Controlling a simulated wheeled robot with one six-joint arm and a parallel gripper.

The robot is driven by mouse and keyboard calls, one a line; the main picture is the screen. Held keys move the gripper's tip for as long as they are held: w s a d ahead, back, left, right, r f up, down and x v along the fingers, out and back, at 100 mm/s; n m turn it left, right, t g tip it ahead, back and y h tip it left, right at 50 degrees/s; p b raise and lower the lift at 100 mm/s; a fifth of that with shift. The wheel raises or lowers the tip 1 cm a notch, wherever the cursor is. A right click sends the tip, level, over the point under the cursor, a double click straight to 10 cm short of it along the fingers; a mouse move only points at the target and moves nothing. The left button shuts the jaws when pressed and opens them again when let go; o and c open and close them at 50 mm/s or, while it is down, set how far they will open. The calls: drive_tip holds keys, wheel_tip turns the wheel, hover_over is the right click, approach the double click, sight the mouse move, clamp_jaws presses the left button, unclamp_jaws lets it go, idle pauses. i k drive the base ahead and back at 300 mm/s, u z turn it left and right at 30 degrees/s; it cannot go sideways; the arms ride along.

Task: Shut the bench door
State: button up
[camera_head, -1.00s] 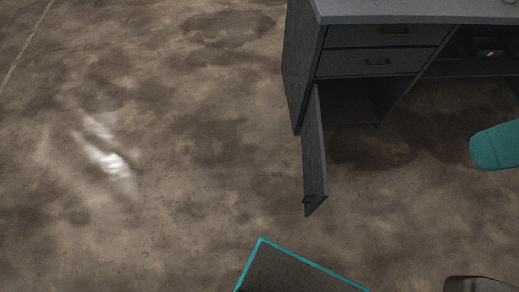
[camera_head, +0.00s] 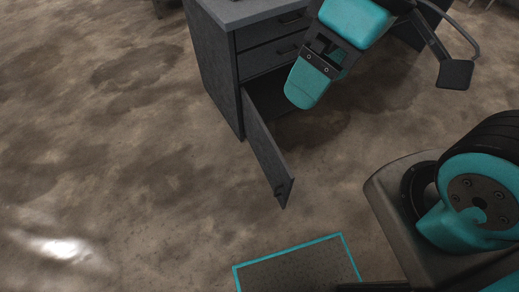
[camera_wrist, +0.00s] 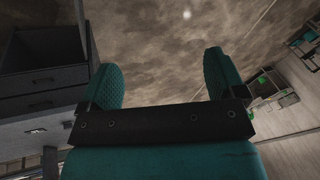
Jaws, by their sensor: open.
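The bench (camera_head: 215,65) is dark grey with a lighter top and two drawers above a low cupboard. Its door (camera_head: 266,150) stands wide open, swung out over the floor, with a small dark handle (camera_head: 283,190) near its free end. My gripper (camera_head: 318,76) is open and empty, in front of the drawers and to the right of the door, apart from it in the picture. In the wrist view, the two teal fingers of my gripper (camera_wrist: 163,78) are spread with floor between them.
The brown stained floor (camera_head: 120,160) left of the door is clear. Shelves with small items (camera_wrist: 275,90) show at the right in the wrist view.

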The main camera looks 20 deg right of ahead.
sight(280, 177)
drive_tip(key=k, duration=1.2)
drive_tip(key=u, duration=0.25)
drive_tip(key=i, duration=0.65)
drive_tip(key=u, duration=0.2)
